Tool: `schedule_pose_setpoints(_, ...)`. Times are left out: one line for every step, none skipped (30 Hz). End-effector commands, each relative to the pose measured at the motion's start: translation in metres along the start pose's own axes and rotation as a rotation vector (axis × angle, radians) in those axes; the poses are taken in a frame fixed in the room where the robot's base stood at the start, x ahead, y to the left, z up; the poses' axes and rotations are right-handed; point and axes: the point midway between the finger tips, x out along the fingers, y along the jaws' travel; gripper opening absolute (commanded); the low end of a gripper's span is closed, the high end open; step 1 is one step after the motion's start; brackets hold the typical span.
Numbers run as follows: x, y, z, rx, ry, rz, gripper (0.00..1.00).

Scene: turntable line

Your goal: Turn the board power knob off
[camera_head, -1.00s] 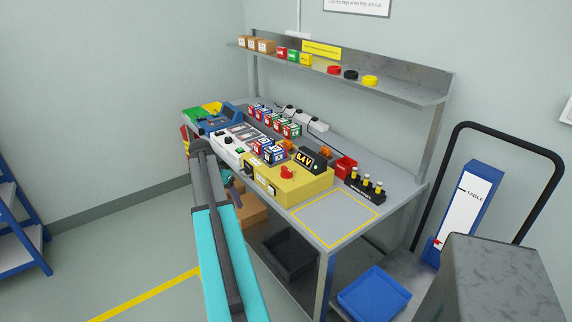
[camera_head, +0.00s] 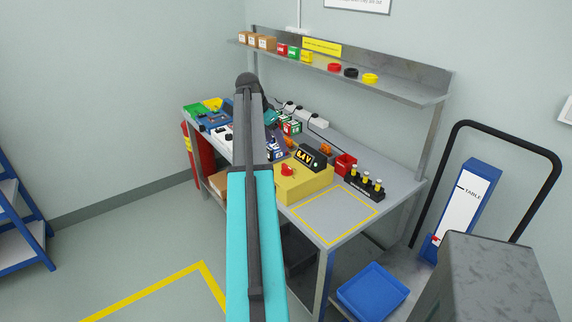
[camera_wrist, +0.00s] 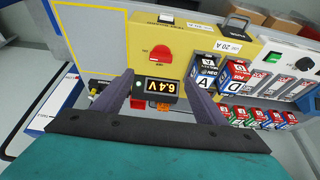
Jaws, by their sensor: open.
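A red knob (camera_head: 287,170) sits on top of a yellow box (camera_head: 307,187) near the bench's front edge. A black display (camera_wrist: 161,87) reading 6.4V lies between my fingers in that view. My gripper (camera_wrist: 162,71) is open and empty, pointing at the yellow box (camera_wrist: 190,45). I cannot tell its height above the box. In the head view my arm hides most of the gripper.
A white unit with a black knob (camera_wrist: 304,63) and a green switch (camera_wrist: 272,57) is beside the box. Labelled blocks (camera_wrist: 238,72) stand near the display. A yellow-outlined area (camera_head: 335,215) is clear. A shelf (camera_head: 400,90) overhangs the bench's back.

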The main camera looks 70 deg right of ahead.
Motion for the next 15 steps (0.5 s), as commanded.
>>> schedule_pose_setpoints(0.001,0.0,0.0,0.0,0.0,0.0,0.66)
schedule_pose_setpoints(0.001,0.0,0.0,-0.001,0.0,0.0,0.66)
schedule_pose_setpoints(0.002,0.0,0.0,-0.001,0.0,0.0,0.66)
schedule_pose_setpoints(0.003,0.0,0.0,-0.001,-0.001,0.0,0.66)
schedule_pose_setpoints(0.004,0.0,0.0,-0.001,-0.001,0.001,0.66)
schedule_pose_setpoints(0.006,0.0,0.0,-0.001,-0.001,0.001,0.66)
schedule_pose_setpoints(0.008,0.0,0.0,-0.001,-0.001,0.001,0.66)
schedule_pose_setpoints(0.01,0.0,0.0,-0.001,-0.001,0.002,0.66)
schedule_pose_setpoints(0.013,0.0,0.0,-0.001,-0.001,0.002,0.66)
schedule_pose_setpoints(0.016,0.0,0.0,-0.001,-0.001,0.001,0.66)
schedule_pose_setpoints(0.018,0.0,0.0,-0.001,-0.001,0.001,0.66)
schedule_pose_setpoints(0.022,0.0,0.0,0.0,-0.001,0.001,0.66)
schedule_pose_setpoints(0.025,0.001,0.0,0.0,-0.002,0.002,0.66)
schedule_pose_setpoints(0.029,0.001,0.0,0.0,-0.002,0.002,0.66)
schedule_pose_setpoints(0.034,0.001,0.0,-0.001,-0.002,0.002,0.66)
